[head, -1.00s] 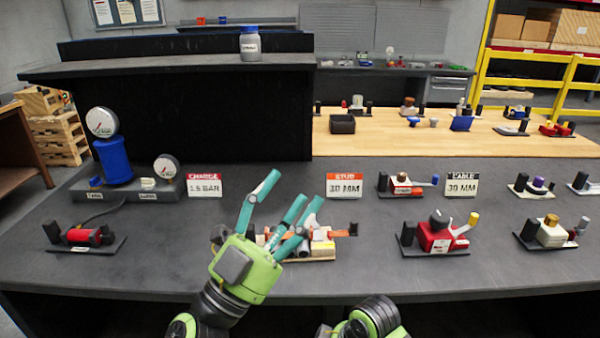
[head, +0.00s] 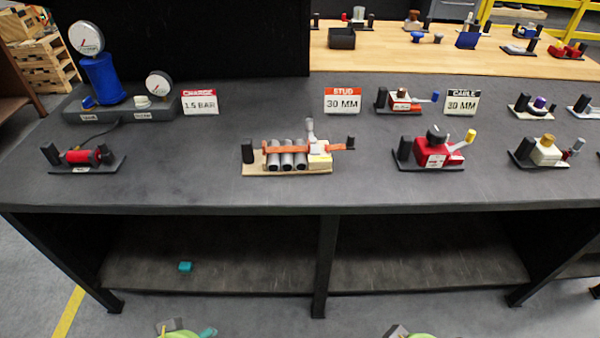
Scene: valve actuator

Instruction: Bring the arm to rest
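My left gripper (head: 187,331) shows only as a grey and green sliver with a teal finger part at the bottom edge of the head view. It is low in front of the bench, apart from everything on it. My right gripper (head: 410,333) shows as a smaller grey and green sliver at the bottom edge, right of the middle. The fingers of both are mostly out of the picture, so their opening is hidden. A valve actuator (head: 290,157) with grey cylinders and an orange bar stands on its plate on the bench, with no gripper near it.
The dark bench (head: 340,187) carries a red actuator (head: 437,152), a blue pump with gauges (head: 103,80), a small red cylinder unit (head: 82,157) and signs. The bench's front edge lies between my grippers and the devices.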

